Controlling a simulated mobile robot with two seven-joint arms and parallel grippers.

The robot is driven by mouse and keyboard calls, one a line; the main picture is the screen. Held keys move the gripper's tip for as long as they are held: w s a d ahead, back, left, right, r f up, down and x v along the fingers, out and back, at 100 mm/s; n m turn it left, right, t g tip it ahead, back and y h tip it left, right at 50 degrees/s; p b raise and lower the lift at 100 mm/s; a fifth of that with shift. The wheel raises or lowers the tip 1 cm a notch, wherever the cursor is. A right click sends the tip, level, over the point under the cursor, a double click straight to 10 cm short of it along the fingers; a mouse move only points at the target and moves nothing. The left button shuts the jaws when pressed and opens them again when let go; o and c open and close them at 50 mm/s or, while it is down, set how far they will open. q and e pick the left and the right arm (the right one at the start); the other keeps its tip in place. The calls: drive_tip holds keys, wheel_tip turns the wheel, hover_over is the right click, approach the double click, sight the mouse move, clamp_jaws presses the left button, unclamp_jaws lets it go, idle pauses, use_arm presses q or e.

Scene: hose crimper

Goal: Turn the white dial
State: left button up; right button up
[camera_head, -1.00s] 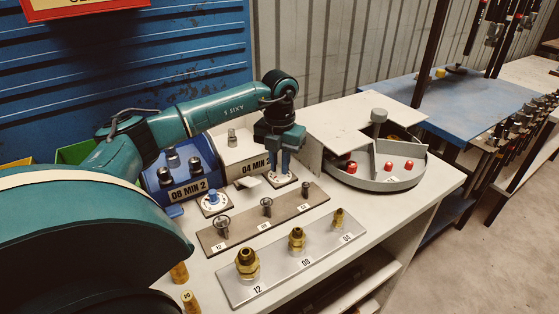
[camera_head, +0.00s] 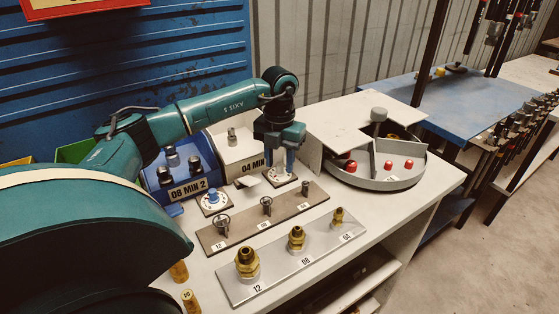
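The white dial (camera_head: 281,180) sits on a small square plate with markings, on the white bench behind the brown strip. A second dial with a blue knob (camera_head: 213,197) sits on a similar plate to the left. My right gripper is not in view.
A blue box (camera_head: 187,190) and a white box (camera_head: 236,152) stand behind the dials. A grey round tray (camera_head: 378,184) with red parts is at the right. In front are a brown strip (camera_head: 285,216) and a metal plate with brass fittings (camera_head: 275,278).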

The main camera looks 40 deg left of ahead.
sight(280, 165)
use_arm(q)
wheel_tip(280, 165, up, 13)
drive_tip(key=shift+f, duration=0.15)
idle(0.5)
